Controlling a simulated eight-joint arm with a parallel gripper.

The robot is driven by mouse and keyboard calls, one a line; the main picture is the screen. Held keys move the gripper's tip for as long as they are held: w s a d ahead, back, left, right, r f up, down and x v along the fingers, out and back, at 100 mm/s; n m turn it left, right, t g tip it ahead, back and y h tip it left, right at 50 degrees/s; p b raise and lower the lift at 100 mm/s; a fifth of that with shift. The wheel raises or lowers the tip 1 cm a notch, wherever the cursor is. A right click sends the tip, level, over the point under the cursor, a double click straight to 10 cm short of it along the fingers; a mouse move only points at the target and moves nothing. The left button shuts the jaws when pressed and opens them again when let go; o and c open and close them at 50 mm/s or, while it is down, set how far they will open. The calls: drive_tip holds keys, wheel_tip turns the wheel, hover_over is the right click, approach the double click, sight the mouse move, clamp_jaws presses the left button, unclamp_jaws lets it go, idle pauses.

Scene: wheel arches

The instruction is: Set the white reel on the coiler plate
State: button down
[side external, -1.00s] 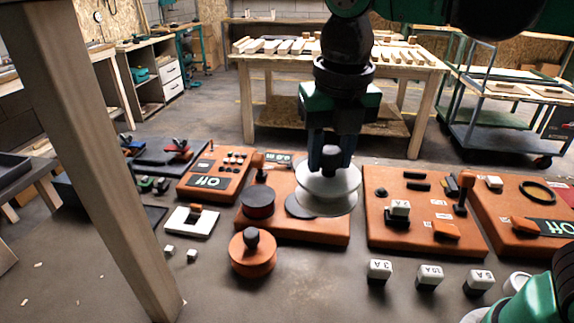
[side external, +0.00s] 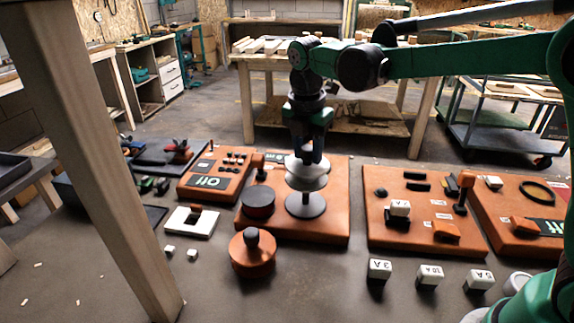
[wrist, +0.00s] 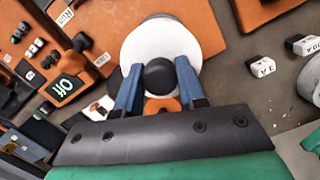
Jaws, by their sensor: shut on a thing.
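The white reel (side external: 306,179) hangs level in my gripper (side external: 308,154), which is shut on its dark knob. In the wrist view my blue fingers (wrist: 158,88) pinch the knob from both sides, and the white disc (wrist: 150,38) shows beyond them. The dark round coiler plate (side external: 305,207) lies on an orange board (side external: 325,228). In the side view the reel appears directly over the plate, a little above it, with a short dark post between them. The wrist view hides the plate behind the reel.
A dark drum (side external: 258,203) stands on the same board, left of the plate. An orange reel with a black knob (side external: 252,258) stands on the floor in front. Another orange board with switches (side external: 415,225) lies to the right. White labelled blocks (side external: 430,275) stand in front of it.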

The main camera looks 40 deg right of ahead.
drive_tip(key=shift+f, duration=2.75)
drive_tip(key=shift+f, duration=0.15)
drive_tip(key=shift+c, duration=2.1)
unclamp_jaws()
drive_tip(key=r, duration=0.5)
drive_tip(key=shift+s+a, duration=0.15)
drive_tip(key=shift+a, duration=0.1)
drive_tip(key=shift+s+r, duration=0.1)
drive_tip(key=shift+r, duration=0.2)
drive_tip(key=s+d+m+t, duration=0.1)
drive_tip(key=s+m+t, duration=0.2)
drive_tip(key=s+m, duration=0.3)
drive_tip(key=s+d+m+t+y, duration=0.1)
drive_tip(key=s+m+t, duration=0.2)
drive_tip(key=m, duration=1.3)
drive_tip(key=s, duration=0.3)
drive_tip(key=shift+s+d+r+m+t, duration=0.15)
drive_tip(key=shift+s+d+m+t, duration=0.15)
drive_tip(key=shift+s+d, duration=0.05)
